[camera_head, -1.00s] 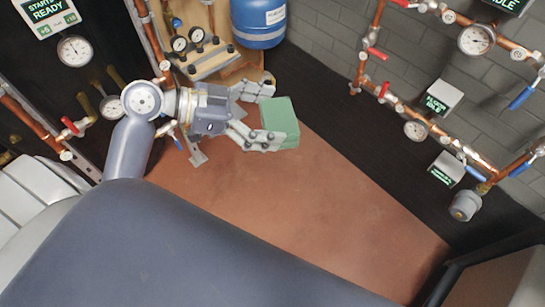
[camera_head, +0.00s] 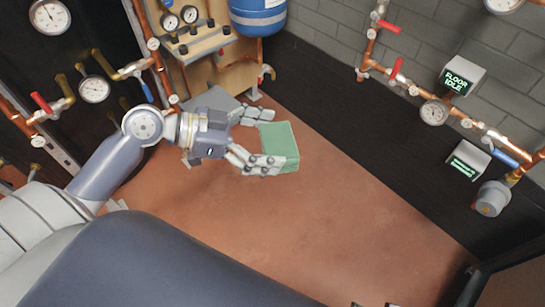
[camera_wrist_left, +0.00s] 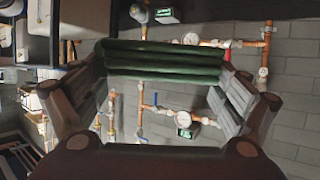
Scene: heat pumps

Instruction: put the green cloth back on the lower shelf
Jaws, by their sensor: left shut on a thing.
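The green cloth (camera_head: 281,146) is a folded block. My left gripper (camera_head: 262,140) is shut on it and holds it above the reddish floor in the head view. In the left wrist view the cloth (camera_wrist_left: 163,62) shows as stacked folds between the two fingers. My right gripper is not in view. I cannot make out the lower shelf in these frames.
A blue tank (camera_head: 258,16) and a wooden board (camera_head: 205,42) with gauges stand at the back. Copper pipes with valves (camera_head: 434,112) run along the grey brick wall at right. The reddish floor (camera_head: 330,225) is clear in the middle.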

